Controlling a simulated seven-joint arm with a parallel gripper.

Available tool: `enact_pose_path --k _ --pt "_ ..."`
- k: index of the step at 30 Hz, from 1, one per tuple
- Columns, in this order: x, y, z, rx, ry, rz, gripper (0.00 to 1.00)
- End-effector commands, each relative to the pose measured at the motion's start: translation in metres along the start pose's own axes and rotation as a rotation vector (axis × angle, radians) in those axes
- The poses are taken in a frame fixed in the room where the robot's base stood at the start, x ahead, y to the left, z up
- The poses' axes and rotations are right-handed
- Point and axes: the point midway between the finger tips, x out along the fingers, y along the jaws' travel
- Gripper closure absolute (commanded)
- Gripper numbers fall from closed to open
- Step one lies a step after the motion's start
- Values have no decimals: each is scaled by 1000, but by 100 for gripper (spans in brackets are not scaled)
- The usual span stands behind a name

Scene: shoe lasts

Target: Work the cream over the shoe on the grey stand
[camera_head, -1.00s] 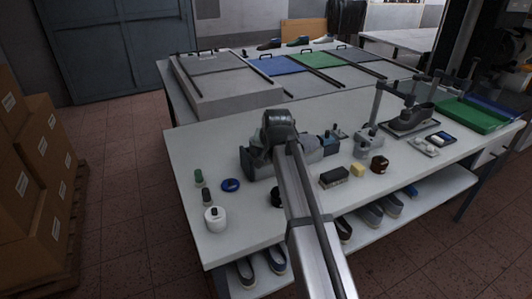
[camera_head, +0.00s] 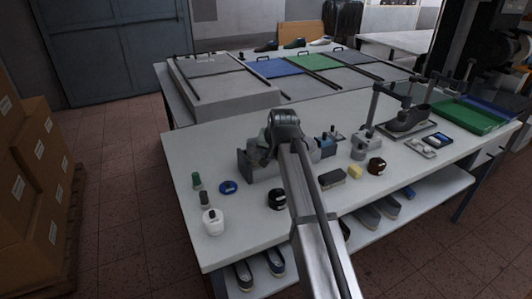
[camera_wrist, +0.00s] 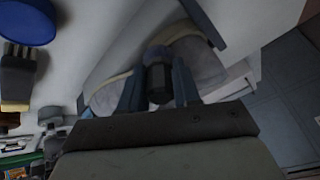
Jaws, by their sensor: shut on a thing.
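A dark grey shoe (camera_head: 408,118) sits at the right of the table, on a flat grey base (camera_head: 412,133) beside a grey upright. No cream can be made out on either shoe.
A white jar (camera_head: 213,222), blue disc (camera_head: 228,187), black jar (camera_head: 277,199), brush (camera_head: 332,178), yellow block (camera_head: 355,171) and brown jar (camera_head: 376,165) stand on the table (camera_head: 185,155). Shoes line the shelf below. A green tray (camera_head: 468,117) is at right.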

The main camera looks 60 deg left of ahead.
Motion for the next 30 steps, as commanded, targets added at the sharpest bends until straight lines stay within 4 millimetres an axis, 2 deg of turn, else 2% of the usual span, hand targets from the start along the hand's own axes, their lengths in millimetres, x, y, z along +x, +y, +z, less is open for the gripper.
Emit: enact_pose_path --k 30 --pt "4 34 -25 0 0 0 99"
